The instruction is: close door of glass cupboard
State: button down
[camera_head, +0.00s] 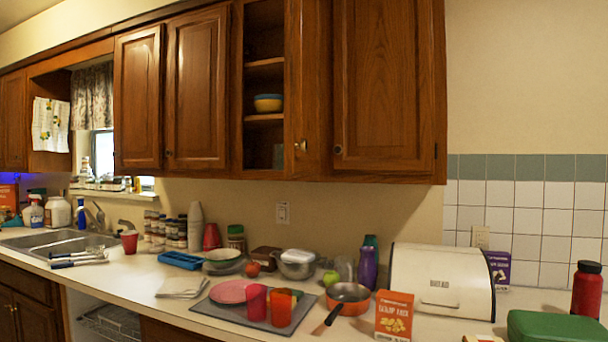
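The wooden wall cupboard (265,120) in the upper middle stands open. Its shelves show, with a stack of blue and yellow bowls (268,103) on one of them. What looks like its door (307,85) is a narrow wooden panel at the right side of the opening, with a round brass knob (300,146) low on it. The door appears swung partly outward; its exact angle is hard to tell. I cannot make out any glasses inside. My gripper is not in view.
Neighbouring cupboard doors to the left (196,90) and right (385,85) are shut. The counter below is cluttered with red cups (256,301), an orange pan (348,298), a bread box (441,280) and a purple bottle (368,268). The space in front of the cupboard looks clear.

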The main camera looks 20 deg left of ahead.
aim_at(302, 67)
jog(key=u, duration=0.55)
jog(key=i, duration=1.05)
jog(key=u, duration=0.7)
